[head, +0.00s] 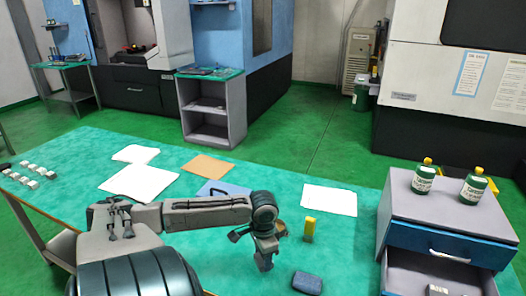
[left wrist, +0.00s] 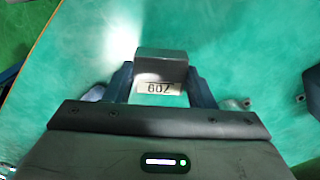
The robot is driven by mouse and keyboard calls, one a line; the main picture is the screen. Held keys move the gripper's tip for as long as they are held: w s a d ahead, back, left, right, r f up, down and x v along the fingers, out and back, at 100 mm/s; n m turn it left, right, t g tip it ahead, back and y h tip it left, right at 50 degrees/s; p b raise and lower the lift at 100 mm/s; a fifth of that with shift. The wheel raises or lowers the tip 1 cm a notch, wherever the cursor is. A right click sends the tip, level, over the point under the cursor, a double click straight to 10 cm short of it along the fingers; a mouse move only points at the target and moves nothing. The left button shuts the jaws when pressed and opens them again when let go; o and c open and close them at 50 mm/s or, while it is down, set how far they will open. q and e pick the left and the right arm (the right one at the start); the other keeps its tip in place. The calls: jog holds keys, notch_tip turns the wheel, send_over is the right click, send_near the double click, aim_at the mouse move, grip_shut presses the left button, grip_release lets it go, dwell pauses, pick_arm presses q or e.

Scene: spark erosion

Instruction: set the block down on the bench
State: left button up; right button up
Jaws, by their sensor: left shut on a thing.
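My left gripper (head: 264,252) is over the near part of the green bench (head: 232,232), pointing down. In the left wrist view its two fingers (left wrist: 161,88) are shut on a grey block (left wrist: 161,64), one on each side. A pale label with dark characters shows at the block's near side. Green bench top shows around the block; I cannot tell whether the block touches it. In the head view the block is small and hard to separate from the fingers. My right gripper is not in view.
White sheets (head: 329,199) and a brown sheet (head: 208,165) lie farther back. A drawer cabinet (head: 455,216) with two green bottles stands right, its lower drawer open.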

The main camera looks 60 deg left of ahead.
pick_arm(q)
jog(key=shift+f, duration=1.7)
jog(key=o, duration=1.3)
jog(key=shift+f, duration=0.1)
jog(key=shift+o, duration=0.2)
notch_tip(320, 180, up, 11)
jog(key=shift+f+p, duration=0.15)
jog(key=shift+p, duration=0.8)
jog(key=shift+r+p, duration=0.35)
jog(key=shift+r, duration=0.45)
